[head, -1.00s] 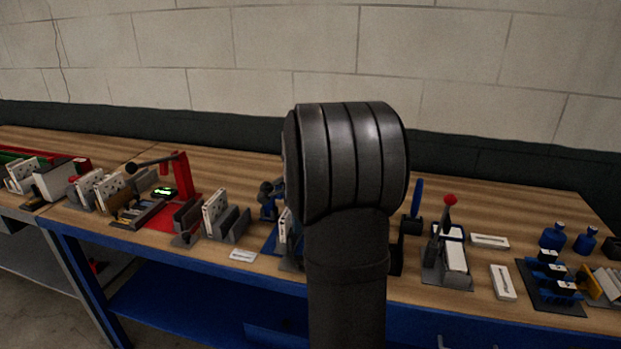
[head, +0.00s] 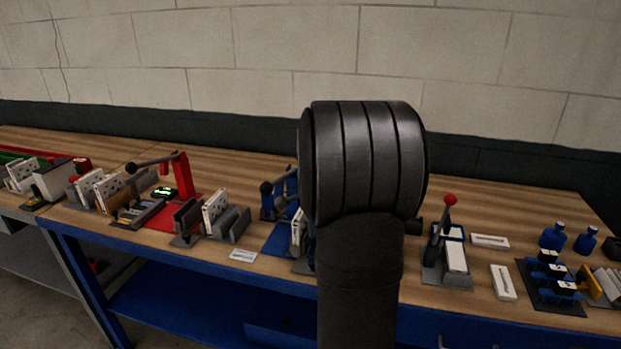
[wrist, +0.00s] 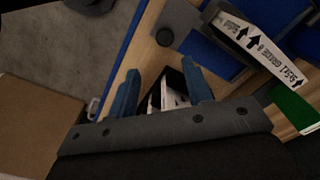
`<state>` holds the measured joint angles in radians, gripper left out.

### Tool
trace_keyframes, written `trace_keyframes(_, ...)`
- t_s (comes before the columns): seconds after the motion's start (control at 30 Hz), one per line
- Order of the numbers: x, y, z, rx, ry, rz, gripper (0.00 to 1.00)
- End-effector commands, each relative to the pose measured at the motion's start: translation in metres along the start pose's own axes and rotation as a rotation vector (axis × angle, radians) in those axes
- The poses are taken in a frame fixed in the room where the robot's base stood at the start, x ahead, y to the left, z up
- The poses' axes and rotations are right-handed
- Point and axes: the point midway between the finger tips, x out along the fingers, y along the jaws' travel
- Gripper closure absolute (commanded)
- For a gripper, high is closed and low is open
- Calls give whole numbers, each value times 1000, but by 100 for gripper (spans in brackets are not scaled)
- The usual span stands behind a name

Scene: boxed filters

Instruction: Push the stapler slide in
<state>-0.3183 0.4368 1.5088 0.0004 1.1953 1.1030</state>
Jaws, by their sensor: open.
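My gripper (wrist: 160,68) is open in the wrist view, its two blue fingers spread apart. A dark open box-like holder with white pieces (wrist: 172,97) shows between and beyond the fingers; I cannot tell whether they touch it. In the head view my arm hides the gripper. A blue press-like device with a dark knob (head: 280,195) stands on a blue mat left of my arm, partly hidden. A grey fixture with a red-knobbed lever (head: 447,245) stands to the right. I cannot tell which device is the stapler, and no slide is clearly visible.
A white filter box with printed arrows (wrist: 262,42) lies at the upper right of the wrist view. Left in the head view are a red lever stand (head: 184,178) and filters in racks (head: 215,212). Blue bottles (head: 553,236) stand at right. The back of the bench is clear.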

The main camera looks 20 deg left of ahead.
Motion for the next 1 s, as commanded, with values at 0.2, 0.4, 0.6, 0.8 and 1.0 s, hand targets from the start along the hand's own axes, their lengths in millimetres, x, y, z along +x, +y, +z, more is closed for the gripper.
trace_keyframes(0.2, -45, -1, 0, 0, 2, -3, 54)
trace_keyframes(0.4, -85, -1, 0, 0, 2, -3, 54)
trace_keyframes(0.6, -101, -14, -3, -138, 37, -28, 54)
trace_keyframes(0.8, -107, -35, -10, -356, 105, -67, 54)
trace_keyframes(1.0, -114, -55, -14, -565, 176, -91, 54)
